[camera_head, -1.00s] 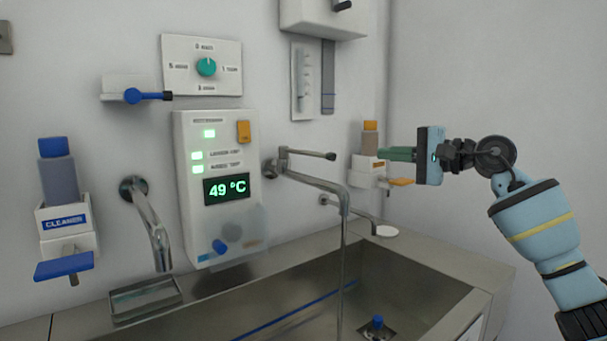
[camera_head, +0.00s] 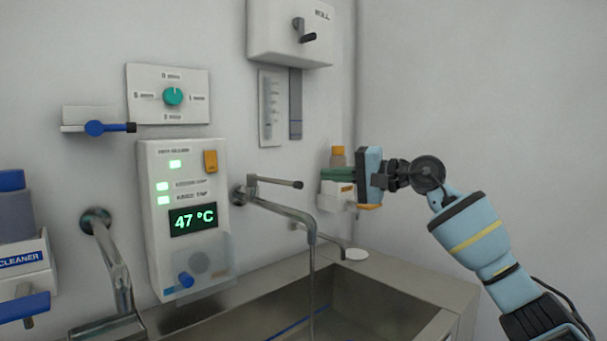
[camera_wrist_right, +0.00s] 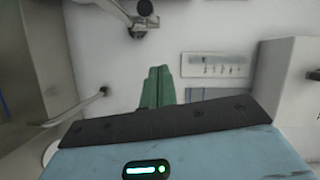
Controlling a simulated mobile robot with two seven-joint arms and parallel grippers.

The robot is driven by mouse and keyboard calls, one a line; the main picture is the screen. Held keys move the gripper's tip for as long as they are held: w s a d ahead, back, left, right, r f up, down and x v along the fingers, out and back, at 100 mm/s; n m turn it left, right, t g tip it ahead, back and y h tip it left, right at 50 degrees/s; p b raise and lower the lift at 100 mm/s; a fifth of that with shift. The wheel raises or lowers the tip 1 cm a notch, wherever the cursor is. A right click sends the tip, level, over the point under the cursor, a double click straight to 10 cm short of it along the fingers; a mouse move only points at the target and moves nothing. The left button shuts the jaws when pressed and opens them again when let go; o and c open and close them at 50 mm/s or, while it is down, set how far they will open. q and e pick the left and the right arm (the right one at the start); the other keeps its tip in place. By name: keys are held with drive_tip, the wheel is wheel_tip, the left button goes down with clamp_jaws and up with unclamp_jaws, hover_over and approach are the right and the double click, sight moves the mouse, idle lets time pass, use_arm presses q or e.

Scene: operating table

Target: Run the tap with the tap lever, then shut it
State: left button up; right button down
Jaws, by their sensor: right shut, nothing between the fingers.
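The steel tap (camera_head: 285,208) sticks out from the wall over the sink, and a thin stream of water (camera_head: 311,270) runs from its spout. The tap lever (camera_head: 275,182) is a dark-tipped rod above the spout, pointing right. My right gripper (camera_head: 325,174) has its green fingers together and empty, with their tips a little right of the lever's tip in the head view. They look apart from it. The fingers (camera_wrist_right: 158,88) also show in the right wrist view, against the wall with nothing between them. My left gripper is not seen.
The steel sink (camera_head: 400,275) lies below. A white dispenser with an orange cap (camera_head: 338,152) stands behind my right fingers. The control panel (camera_head: 160,240) reads 47 °C. A white box (camera_head: 290,35) hangs above. Another spout (camera_head: 118,270) and a cleaner dispenser (camera_head: 20,262) are at left.

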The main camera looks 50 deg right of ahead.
sight(303, 183)
drive_tip(key=w+a+f+p, duration=0.1)
drive_tip(key=w+a+p, duration=0.1)
drive_tip(key=w+a, duration=0.2)
drive_tip(key=shift+w+a, duration=0.25)
drive_tip(key=shift+a, duration=0.4)
drive_tip(key=shift+s+a, duration=0.2)
drive_tip(key=shift+a, duration=1.45)
